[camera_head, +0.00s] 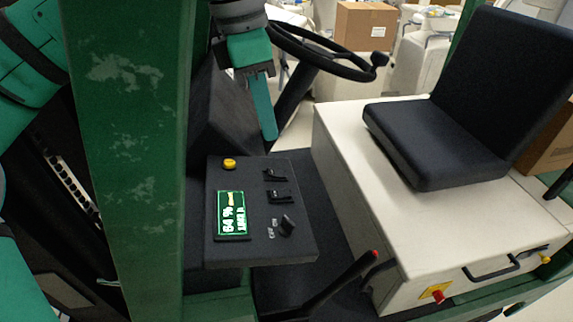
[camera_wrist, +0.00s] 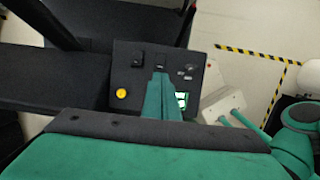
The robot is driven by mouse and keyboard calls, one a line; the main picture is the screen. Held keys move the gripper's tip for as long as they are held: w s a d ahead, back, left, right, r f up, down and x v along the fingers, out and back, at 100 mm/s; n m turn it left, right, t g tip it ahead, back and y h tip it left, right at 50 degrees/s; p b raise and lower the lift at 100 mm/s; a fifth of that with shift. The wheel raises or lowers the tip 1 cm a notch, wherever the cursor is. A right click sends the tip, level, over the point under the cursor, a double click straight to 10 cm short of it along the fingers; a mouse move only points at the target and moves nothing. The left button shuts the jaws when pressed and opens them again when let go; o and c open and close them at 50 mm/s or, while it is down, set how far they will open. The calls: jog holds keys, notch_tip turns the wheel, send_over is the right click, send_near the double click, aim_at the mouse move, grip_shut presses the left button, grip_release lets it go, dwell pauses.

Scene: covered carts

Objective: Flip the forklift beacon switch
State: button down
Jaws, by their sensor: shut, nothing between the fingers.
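A dark control panel (camera_head: 262,254) sits beside the green mast in the head view; it also shows in the wrist view (camera_wrist: 122,52). It carries a small black switch (camera_head: 274,175), a second black switch (camera_head: 281,197) below it, and a larger black switch (camera_head: 287,228) with small white labels near the front edge. I cannot tell which is the beacon switch. My gripper (camera_head: 269,137) is shut and empty, pointing down near the panel's far edge. In the wrist view its green fingers (camera_wrist: 159,76) overlap the panel, below the middle switch (camera_wrist: 161,60); no contact is clear.
The panel also has a yellow button (camera_head: 229,164) and a lit display (camera_head: 231,216). A steering wheel (camera_head: 335,66) is behind my gripper. A black seat (camera_head: 440,155) on a white housing (camera_head: 345,140) stands right. A red-tipped lever (camera_head: 345,277) rises in front; the green mast (camera_head: 125,120) is left.

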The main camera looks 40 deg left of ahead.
aim_at(286, 193)
jog(key=shift+f, duration=0.1)
jog(key=f, duration=0.4)
jog(key=w+d+f, duration=0.1)
jog(key=f, duration=0.8)
jog(key=shift+w+d+f, duration=0.25)
jog(key=shift+w+f, duration=0.1)
jog(key=shift+f, duration=0.05)
jog(key=shift+w+d+f, duration=0.1)
jog(key=shift+d+f, duration=0.1)
jog(key=shift+f, duration=0.2)
